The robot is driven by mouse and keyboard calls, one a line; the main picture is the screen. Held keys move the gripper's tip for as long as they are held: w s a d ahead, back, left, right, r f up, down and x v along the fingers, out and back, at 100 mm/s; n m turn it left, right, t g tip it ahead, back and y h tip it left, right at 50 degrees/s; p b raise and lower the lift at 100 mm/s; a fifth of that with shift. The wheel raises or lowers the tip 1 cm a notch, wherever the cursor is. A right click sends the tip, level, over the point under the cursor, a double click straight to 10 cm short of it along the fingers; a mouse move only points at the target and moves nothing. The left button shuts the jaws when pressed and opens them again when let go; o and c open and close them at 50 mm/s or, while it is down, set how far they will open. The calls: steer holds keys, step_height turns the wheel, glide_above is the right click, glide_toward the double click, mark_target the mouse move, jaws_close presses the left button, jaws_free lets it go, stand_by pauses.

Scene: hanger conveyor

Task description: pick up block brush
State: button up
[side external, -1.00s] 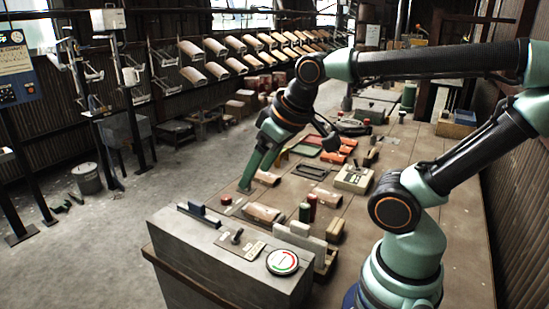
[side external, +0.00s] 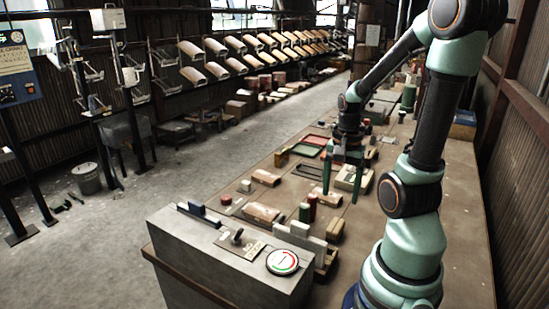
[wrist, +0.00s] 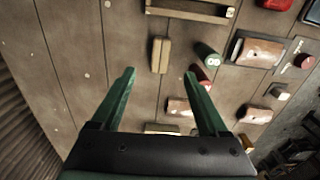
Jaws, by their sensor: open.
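The block brush appears to be the small tan and brown block (side external: 335,229) on the bench, beside the red and green cylinders in the side view. In the wrist view this block (wrist: 160,55) lies upright in the picture, just beyond the fingertips and in line with the gap between them. My gripper (side external: 341,197) points down with its two green fingers apart, above the bench and farther back than the block. In the wrist view my gripper (wrist: 159,74) is open, with nothing held between its fingers.
A green cylinder (wrist: 208,53) and a red cylinder (wrist: 202,75) are right of the block. A wooden tray (wrist: 190,9) lies above it in the wrist view. A beige box with controls (side external: 354,178) is close to my fingers. Bare bench lies to the right (side external: 440,230).

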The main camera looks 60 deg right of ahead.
glide_above(336, 224)
steer(key=a, duration=0.1)
steer(key=f, duration=0.6)
steer(key=shift+s+f, duration=0.3)
steer(key=shift+f, duration=0.05)
steer(key=shift+w+d+f, duration=0.15)
steer(key=shift+d+f, duration=0.05)
steer(key=shift+f, duration=1.2)
steer(key=shift+w+d+f, duration=0.1)
steer(key=shift+d+f, duration=0.1)
steer(key=shift+f, duration=1.2)
steer(key=shift+c, duration=0.3)
jaws_close()
steer(key=shift+r, duration=0.15)
step_height(336, 224, up, 20)
